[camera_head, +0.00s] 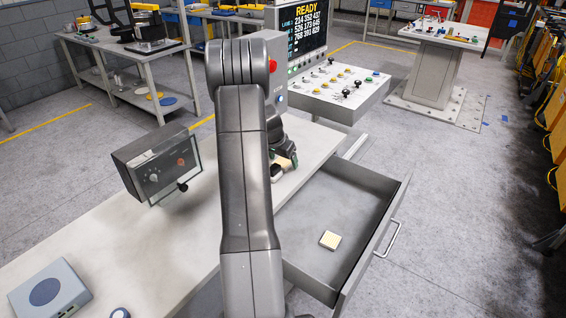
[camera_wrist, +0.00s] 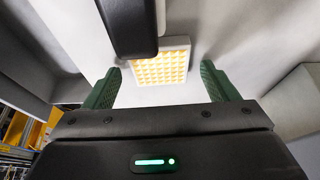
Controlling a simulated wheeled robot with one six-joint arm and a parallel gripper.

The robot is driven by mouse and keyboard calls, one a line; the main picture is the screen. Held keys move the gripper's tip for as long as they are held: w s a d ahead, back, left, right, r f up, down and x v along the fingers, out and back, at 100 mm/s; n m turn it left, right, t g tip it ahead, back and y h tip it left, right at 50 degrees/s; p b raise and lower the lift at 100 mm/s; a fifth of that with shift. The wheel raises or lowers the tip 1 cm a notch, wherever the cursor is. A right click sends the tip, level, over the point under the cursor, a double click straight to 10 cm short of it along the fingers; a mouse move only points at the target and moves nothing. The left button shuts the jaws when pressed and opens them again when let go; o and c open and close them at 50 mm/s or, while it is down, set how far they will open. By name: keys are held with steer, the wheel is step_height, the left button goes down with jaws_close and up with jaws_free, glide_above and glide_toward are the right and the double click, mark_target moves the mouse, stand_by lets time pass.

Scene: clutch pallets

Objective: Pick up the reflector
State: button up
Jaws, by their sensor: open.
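The reflector (camera_wrist: 172,72) shows in the wrist view as a square amber plate with a grid pattern and a pale rim. It lies on or against a light surface, and a dark rounded part covers some of its upper left. My gripper (camera_wrist: 161,78) is open, with one green finger on each side of the reflector and visible gaps to both. In the head view my gripper (camera_head: 284,162) is low over the bench's far end, largely hidden by my arm. A small yellowish patch there may be the reflector, but I cannot tell.
The drawer (camera_head: 375,232) stands open at the bench's right side, with a small cream block (camera_head: 330,240) inside. A grey control box (camera_head: 158,165) stands on the bench (camera_head: 130,235) left of my arm. A button console (camera_head: 335,88) with a screen stands behind.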

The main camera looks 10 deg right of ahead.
steer(key=c, duration=1.1)
steer(key=shift+o, duration=0.2)
steer(key=shift+r, duration=0.15)
